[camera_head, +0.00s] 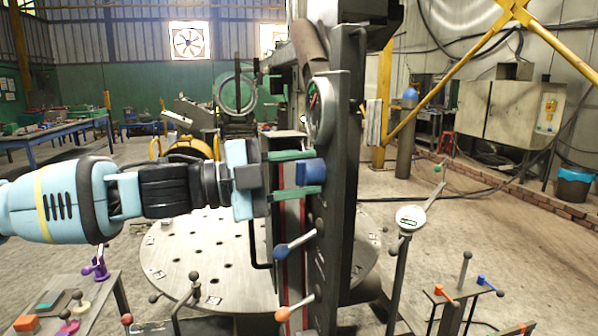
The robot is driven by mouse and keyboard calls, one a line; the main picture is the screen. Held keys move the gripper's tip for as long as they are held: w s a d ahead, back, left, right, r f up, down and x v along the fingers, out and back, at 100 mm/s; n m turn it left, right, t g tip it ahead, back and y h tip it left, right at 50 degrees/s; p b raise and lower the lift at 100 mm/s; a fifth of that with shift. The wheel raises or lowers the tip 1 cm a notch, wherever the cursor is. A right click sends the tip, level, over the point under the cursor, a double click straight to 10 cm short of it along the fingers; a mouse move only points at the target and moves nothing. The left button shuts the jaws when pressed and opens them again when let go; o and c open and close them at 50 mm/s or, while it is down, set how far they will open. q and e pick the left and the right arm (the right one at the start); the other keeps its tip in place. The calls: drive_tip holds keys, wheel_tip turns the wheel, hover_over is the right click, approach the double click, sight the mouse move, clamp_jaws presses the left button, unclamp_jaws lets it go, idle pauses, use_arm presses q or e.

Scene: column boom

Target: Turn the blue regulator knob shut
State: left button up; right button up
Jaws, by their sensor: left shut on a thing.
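The blue regulator knob (311,172) sits on the front of the dark upright column (338,200), below a round gauge (321,108). My left gripper (299,172) comes in from the left. Its two green fingers lie above and below the knob, and it is shut on the knob. The gauge has a red mark and a green mark on its face; its reading is too small to tell. My right gripper is not in view.
Below the knob, a blue-ended lever (294,245) and an orange-ended lever (296,307) stick out from the column. A round perforated table (200,245) lies behind. A dial on a stand (410,218) is at the right. Small side tables stand front left and front right.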

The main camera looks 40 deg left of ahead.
use_arm(q)
drive_tip(key=shift+d+f+n, duration=0.1)
drive_tip(key=shift+n, duration=0.8)
drive_tip(key=o, duration=1)
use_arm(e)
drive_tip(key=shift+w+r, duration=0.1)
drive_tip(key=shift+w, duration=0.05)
use_arm(q)
drive_tip(key=shift+s, duration=0.1)
